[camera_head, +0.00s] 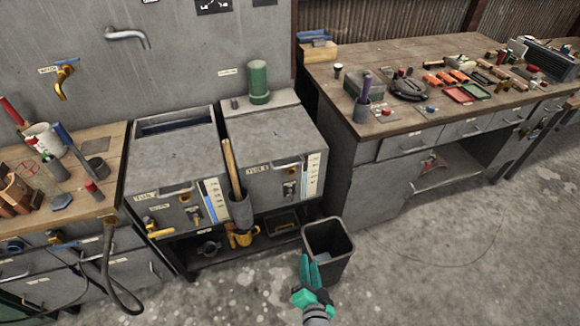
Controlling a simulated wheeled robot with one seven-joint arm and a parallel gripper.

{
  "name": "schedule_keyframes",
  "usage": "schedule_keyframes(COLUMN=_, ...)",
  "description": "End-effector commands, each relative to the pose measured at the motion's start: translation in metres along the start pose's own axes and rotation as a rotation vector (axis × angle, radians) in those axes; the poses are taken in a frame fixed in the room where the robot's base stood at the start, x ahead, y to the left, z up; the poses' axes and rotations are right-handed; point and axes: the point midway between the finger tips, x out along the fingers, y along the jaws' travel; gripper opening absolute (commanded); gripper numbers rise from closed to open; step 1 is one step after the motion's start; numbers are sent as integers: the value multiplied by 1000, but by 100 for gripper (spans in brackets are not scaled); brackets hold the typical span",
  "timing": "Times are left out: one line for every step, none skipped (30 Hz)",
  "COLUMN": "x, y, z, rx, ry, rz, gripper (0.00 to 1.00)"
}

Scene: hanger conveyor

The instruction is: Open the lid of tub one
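Two grey metal tubs stand side by side against the wall. The left tub (160,205) and the right tub (290,185) carry small front labels; their numbers are too small to read surely. The left tub's grey lid (178,157) lies flat on top, with a dark recess behind it. The right tub's lid (268,137) is flat and looks closed. Both have front handles and latches. My gripper (309,270), with teal fingers, is low at bottom centre, in front of the tubs and apart from them. It appears empty; its finger gap is unclear.
A black bin (328,245) stands just behind my gripper. A holder with a wooden-handled tool (232,170) hangs between the tubs. A green cylinder (258,82) stands behind the right tub. Cluttered workbenches flank both sides (410,55). The floor at right is clear.

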Motion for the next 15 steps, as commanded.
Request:
schedule_keyframes(x=22, y=-9, z=-10, rx=52, ry=-4, rz=-15, gripper=28)
schedule_keyframes(x=32, y=-13, z=-15, rx=85, ry=-10, rz=-22, gripper=28)
schedule_keyframes(x=46, y=-19, z=-20, rx=130, ry=-20, rz=-30, gripper=28)
schedule_keyframes(x=57, y=-24, z=-26, rx=163, ry=-27, rz=-38, gripper=28)
schedule_keyframes(x=67, y=-29, z=-30, rx=196, ry=-36, rz=-45, gripper=28)
schedule_keyframes(x=80, y=-37, z=-37, rx=240, ry=-47, rz=-56, gripper=28)
schedule_keyframes(x=90, y=-44, z=-42, rx=273, ry=-57, rz=-66, gripper=28)
schedule_keyframes(x=99, y=-51, z=-48, rx=306, ry=-67, rz=-76, gripper=28)
schedule_keyframes(x=112, y=-60, z=-55, rx=349, ry=-81, rz=-89, gripper=28)
schedule_keyframes(x=120, y=-68, z=-61, rx=381, ry=-93, rz=-100, gripper=28)
schedule_keyframes(x=129, y=-76, z=-66, rx=412, ry=-105, rz=-111, gripper=28)
schedule_keyframes(x=139, y=-88, z=-74, rx=450, ry=-120, rz=-126, gripper=28)
schedule_keyframes(x=145, y=-95, z=-78, rx=478, ry=-133, rz=-135, gripper=28)
schedule_keyframes(x=151, y=-103, z=-84, rx=503, ry=-144, rz=-146, gripper=28)
schedule_keyframes(x=159, y=-112, z=-90, rx=535, ry=-159, rz=-158, gripper=28)
